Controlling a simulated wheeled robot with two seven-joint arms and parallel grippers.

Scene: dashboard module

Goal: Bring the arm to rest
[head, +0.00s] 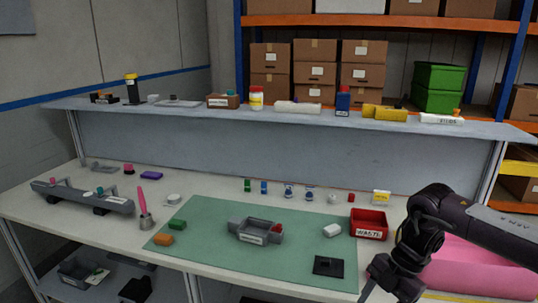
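My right arm comes in from the right in the head view, bent over the table's front right part. Its gripper (384,283) points down near the table's front edge, to the right of the green mat (205,262). The fingertips are dark, small and partly cut by the picture's lower edge, so I cannot tell whether they are apart or hold anything. My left arm and gripper are not in view. A grey module housing (256,231) with a white label sits on the mat, apart from my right gripper.
A red waste bin (369,225) stands just left of my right arm, and a pink bin (480,268) lies behind it. A black square plate (328,266) and a white block (332,231) are on the mat. A raised shelf (225,112) runs along the back.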

